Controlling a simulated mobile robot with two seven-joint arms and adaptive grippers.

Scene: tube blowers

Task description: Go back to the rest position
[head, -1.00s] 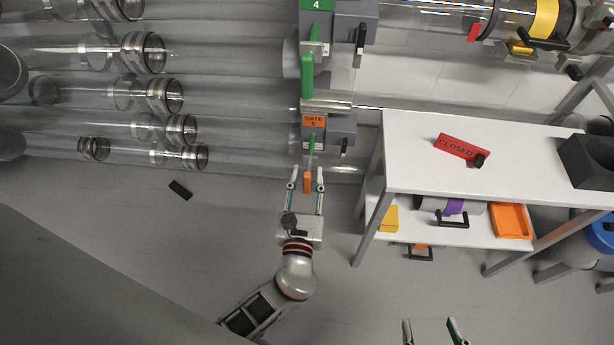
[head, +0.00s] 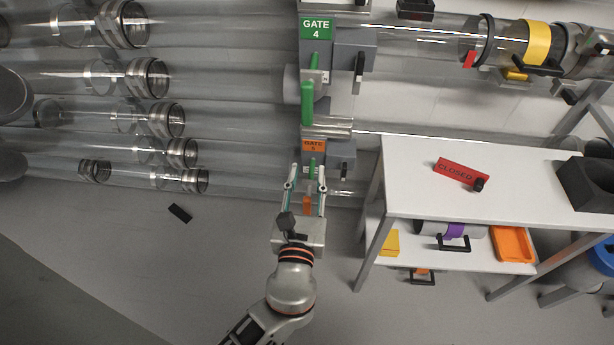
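My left gripper (head: 306,172) is in the middle of the head view, pointing up the picture, its two fingers spread wide. The orange handle (head: 307,205) of gate 5 shows between the fingers, with a gap on each side. I cannot tell the height between them. The orange-labelled gate 5 (head: 313,146) is just beyond the fingertips, with a green piece (head: 312,168) below its label. Gate 4 (head: 317,28) has a green label and a green handle (head: 307,103). My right gripper is out of view.
Clear tubes (head: 140,150) run at left. A white table (head: 400,205) at right holds a red CLOSED tag (head: 461,173) and a black block (head: 588,182). Its lower shelf holds an orange tray (head: 513,244). A black piece (head: 179,213) lies on the open floor at left.

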